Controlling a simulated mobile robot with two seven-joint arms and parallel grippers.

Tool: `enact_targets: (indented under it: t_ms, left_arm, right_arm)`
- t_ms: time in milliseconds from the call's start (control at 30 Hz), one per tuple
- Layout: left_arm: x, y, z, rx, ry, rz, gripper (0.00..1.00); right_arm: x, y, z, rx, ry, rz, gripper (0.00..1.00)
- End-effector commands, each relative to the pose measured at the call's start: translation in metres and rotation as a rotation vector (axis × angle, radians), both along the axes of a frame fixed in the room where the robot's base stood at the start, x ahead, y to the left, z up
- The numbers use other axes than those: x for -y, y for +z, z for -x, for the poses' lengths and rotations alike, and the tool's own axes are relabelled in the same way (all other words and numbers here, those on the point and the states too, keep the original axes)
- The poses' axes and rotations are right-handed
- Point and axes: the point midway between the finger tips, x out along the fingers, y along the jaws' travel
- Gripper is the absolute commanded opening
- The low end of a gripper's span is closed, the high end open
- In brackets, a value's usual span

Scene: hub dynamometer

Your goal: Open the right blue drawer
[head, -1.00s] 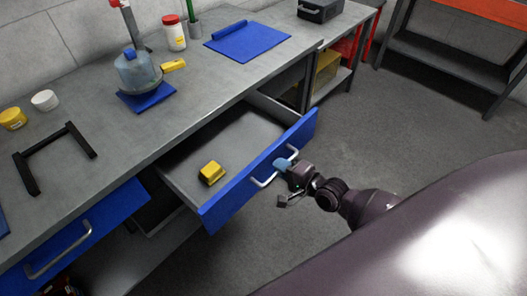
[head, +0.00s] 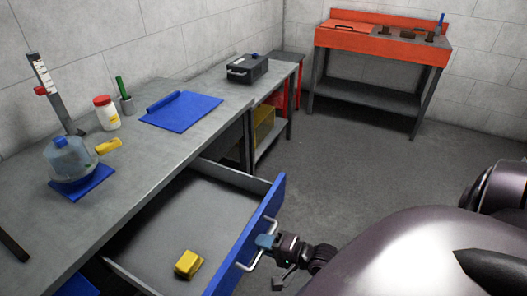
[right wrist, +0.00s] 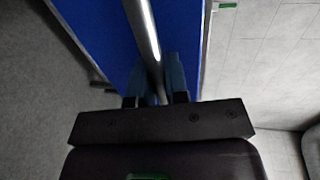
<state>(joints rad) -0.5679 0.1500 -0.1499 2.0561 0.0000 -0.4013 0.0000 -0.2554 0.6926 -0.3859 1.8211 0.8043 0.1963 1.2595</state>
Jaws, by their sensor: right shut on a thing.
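The right blue drawer (head: 238,248) stands pulled well out from the grey workbench, its inside showing, with a yellow block (head: 188,264) lying in it. Its silver bar handle (head: 249,265) is on the outer side of the blue front. My right gripper (head: 266,241) is at this handle, shut on it. In the right wrist view the handle bar (right wrist: 146,38) runs between the two blue fingertips (right wrist: 157,88), with the blue front (right wrist: 105,35) behind. My left gripper is not in view.
On the workbench (head: 125,160) are a blue mat (head: 182,112), a white jar with red lid (head: 107,114), a glass vessel (head: 68,158) and a black box (head: 247,69). An orange-topped bench (head: 380,45) stands at the back. Floor right of the drawer is clear.

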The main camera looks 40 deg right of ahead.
Motion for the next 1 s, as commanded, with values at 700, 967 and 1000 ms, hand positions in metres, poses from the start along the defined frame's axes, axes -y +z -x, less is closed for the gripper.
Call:
enact_targets:
  t_ms: [700, 967, 1000]
  left_arm:
    - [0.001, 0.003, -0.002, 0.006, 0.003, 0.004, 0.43]
    - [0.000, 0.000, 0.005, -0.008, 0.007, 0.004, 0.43]
    - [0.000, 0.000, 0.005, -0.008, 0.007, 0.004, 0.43]
  right_arm:
    - [0.007, 0.004, 0.018, -0.002, 0.000, 0.002, 0.39]
    - [0.023, 0.013, 0.062, -0.003, 0.000, 0.003, 0.39]
    - [0.025, 0.015, 0.068, -0.002, 0.001, 0.003, 0.39]
